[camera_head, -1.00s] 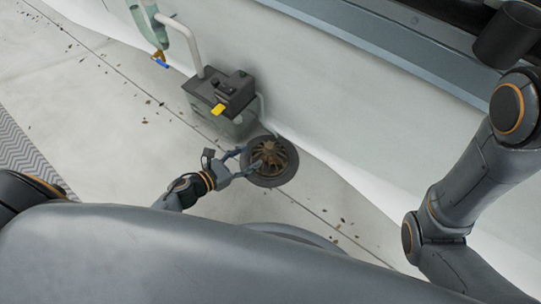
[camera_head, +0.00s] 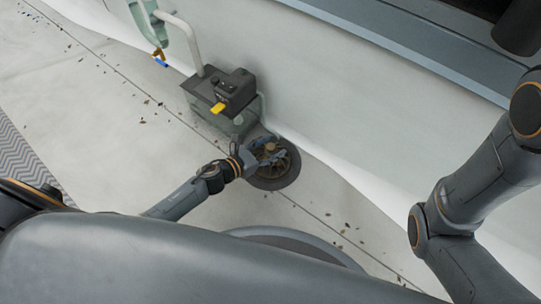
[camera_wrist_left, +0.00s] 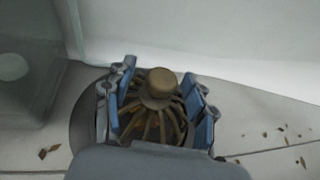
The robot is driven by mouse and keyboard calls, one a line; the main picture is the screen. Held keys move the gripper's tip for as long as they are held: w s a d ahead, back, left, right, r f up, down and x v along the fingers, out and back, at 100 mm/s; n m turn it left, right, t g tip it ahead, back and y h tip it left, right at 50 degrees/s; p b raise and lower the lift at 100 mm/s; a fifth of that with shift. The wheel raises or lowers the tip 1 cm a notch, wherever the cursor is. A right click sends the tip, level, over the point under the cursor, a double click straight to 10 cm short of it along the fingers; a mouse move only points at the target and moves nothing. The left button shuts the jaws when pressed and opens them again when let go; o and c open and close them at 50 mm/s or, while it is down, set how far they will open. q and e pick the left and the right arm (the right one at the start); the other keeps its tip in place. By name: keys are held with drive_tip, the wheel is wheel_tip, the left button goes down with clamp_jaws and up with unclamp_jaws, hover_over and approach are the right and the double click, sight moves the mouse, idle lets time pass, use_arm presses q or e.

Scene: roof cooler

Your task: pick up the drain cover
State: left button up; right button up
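The drain cover (camera_head: 277,164) is a brown ribbed dome with a round knob on top, sitting in a dark round drain ring (camera_head: 292,179) on the pale roof. In the left wrist view the drain cover (camera_wrist_left: 160,92) lies between the two blue-padded fingers of my left gripper (camera_wrist_left: 158,104). The fingers stand apart, one on each side of the dome, and the knob is free between them. In the head view my left gripper (camera_head: 268,152) is over the cover and hides part of it. My right gripper is out of view.
A grey-green tank with a black control box (camera_head: 222,92) and a yellow tab stands close behind the drain, beside the white wall. A pipe with a blue-handled valve (camera_head: 160,60) is farther left. Leaves lie scattered on the otherwise open roof floor.

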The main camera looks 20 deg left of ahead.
use_arm(q)
clamp_jaws()
